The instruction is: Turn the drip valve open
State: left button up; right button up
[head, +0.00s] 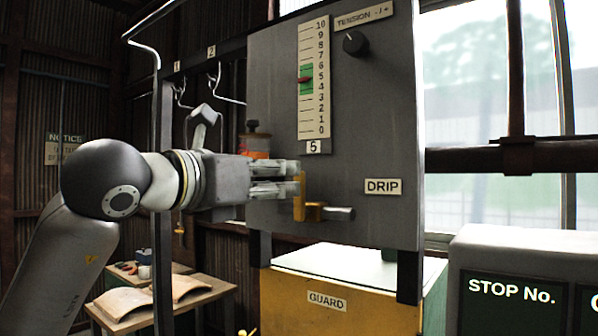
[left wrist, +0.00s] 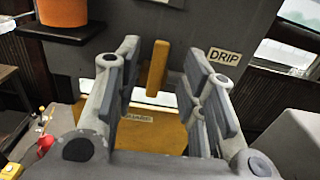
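The drip valve (head: 312,211) is on the lower part of the grey panel, left of the DRIP label (head: 383,187). Its yellow lever stands upright, with a grey pipe end sticking out to the right. My left gripper (head: 290,178) reaches in from the left, fingers pointing at the lever. In the left wrist view, the lever (left wrist: 157,70) shows between the two spread fingers of my left gripper (left wrist: 163,62), with gaps on both sides. The fingers look open and not closed on it. My right gripper is in neither view.
The grey panel (head: 375,110) carries a tension scale (head: 314,80) and a black knob (head: 355,43). An orange container (left wrist: 70,28) is beside the gripper. A yellow GUARD box (head: 345,290) stands below. A STOP No. console (head: 515,290) is at right.

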aim_at(297, 179)
pick_arm(q)
jog(key=p+x, duration=0.2)
jog(key=x, duration=0.3)
jog(key=shift+w+d+r, duration=0.1)
jog(key=shift+w+d, duration=0.45)
jog(key=shift+w, duration=0.1)
grip_shut()
